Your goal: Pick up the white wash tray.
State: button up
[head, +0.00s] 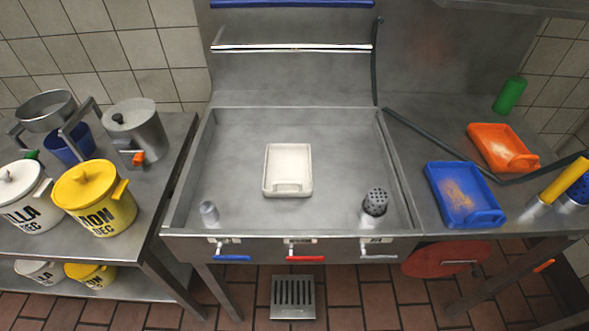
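The white wash tray (288,165) is a small rectangular tray with a raised rim and a handle slot at its near end. It lies flat near the middle of the wide steel sink basin (240,135), clear of the basin walls. My gripper does not show in the head view.
In the basin, a small metal cylinder (209,213) stands front left and a perforated strainer (375,202) front right. Blue (464,192) and orange (502,147) trays lie on the right counter. Pots, including a yellow one (94,195), crowd the left table. A grey hose (440,143) crosses the right counter.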

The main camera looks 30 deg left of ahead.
aim_at(288, 167)
jog(key=k+j+u, duration=0.1)
jog(key=j+u, duration=0.15)
jog(key=u, duration=0.15)
jog(key=j+u, duration=0.4)
jog(key=k+l, duration=0.05)
jog(key=l, duration=0.05)
